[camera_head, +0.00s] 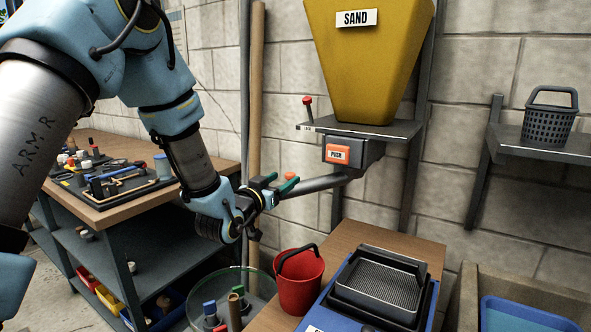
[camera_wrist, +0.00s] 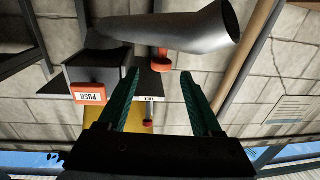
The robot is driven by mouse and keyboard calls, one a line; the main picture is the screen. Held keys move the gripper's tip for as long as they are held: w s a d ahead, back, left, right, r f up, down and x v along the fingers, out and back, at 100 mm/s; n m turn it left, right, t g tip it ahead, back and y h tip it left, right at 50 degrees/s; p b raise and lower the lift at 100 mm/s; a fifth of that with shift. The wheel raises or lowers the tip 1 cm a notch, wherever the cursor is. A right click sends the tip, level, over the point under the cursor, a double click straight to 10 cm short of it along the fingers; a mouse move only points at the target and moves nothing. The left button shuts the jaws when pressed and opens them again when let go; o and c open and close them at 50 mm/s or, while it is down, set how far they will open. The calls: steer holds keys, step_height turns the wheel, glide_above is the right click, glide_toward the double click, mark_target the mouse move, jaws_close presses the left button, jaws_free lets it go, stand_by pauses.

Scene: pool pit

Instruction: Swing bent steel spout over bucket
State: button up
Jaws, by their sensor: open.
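The bent steel spout (camera_head: 322,184) runs out to the left from under the yellow sand hopper (camera_head: 368,70). In the wrist view the spout (camera_wrist: 180,36) crosses the top, with its open mouth at the right. A red-orange knob (camera_wrist: 160,62) sits by the spout, just past and between my fingertips. My gripper (camera_head: 280,184) is open beside the spout's outer end; its green fingers (camera_wrist: 163,80) hold nothing. Whether they touch the spout or knob, I cannot tell. The red bucket (camera_head: 301,284) stands upright below, its dark handle raised.
A dark sieve (camera_head: 378,283) on a blue tray lies right of the bucket. An orange PUSH button (camera_head: 337,154) is under the hopper's shelf. A red-knobbed lever (camera_head: 308,103) stands on that shelf. A tool bench (camera_head: 130,203) is at left; a clear round container (camera_head: 240,292) stands left of the bucket.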

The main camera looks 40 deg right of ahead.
mark_target(310, 186)
steer(key=p+x, duration=0.2)
steer(key=x, duration=0.6)
jaws_close()
stand_by(0.4)
stand_by(0.9)
